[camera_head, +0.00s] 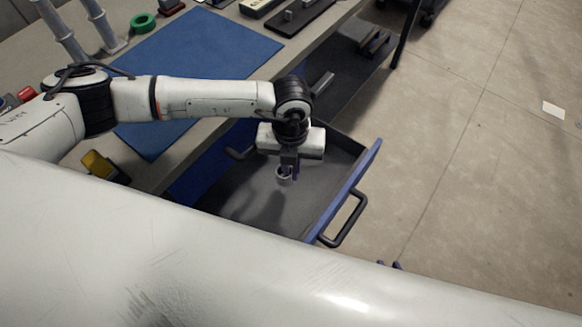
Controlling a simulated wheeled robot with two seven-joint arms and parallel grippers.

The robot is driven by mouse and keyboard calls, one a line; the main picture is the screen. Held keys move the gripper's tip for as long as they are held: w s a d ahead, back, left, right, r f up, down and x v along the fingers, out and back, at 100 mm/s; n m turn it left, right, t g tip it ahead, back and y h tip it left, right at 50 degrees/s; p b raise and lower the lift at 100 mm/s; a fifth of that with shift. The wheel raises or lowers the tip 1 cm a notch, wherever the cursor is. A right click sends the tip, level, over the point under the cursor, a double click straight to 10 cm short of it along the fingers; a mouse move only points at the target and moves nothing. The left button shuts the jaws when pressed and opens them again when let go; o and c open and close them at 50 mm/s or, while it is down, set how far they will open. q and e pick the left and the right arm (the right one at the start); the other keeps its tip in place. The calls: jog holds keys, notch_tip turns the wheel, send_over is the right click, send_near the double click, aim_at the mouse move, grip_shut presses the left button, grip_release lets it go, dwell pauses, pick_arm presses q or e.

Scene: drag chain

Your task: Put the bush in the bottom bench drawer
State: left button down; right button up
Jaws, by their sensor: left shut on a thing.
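The bush (283,176) is a small grey ring-like part. My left gripper (289,168) is shut on it and points down over the open bench drawer. The drawer (325,205) has a dark grey inside, a blue front and a black handle, and is pulled out from the blue cabinet under the bench. The bush hangs above the drawer floor, within its walls; the exact height is hard to judge. Two small dark purple tips of my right gripper (390,266) show past the edge of my large white arm link; the rest is hidden.
Another black handle (238,154) shows on the cabinet above the open drawer. The bench top carries a blue mat (205,50), a green ring (143,22) and a yellow-black item (99,164). The floor at right is clear apart from a white sheet (554,110).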

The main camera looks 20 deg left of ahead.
pick_arm(q)
jog(key=c, duration=1.9)
grip_release()
notch_tip(320, 180, up, 13)
jog(key=shift+r, duration=0.1)
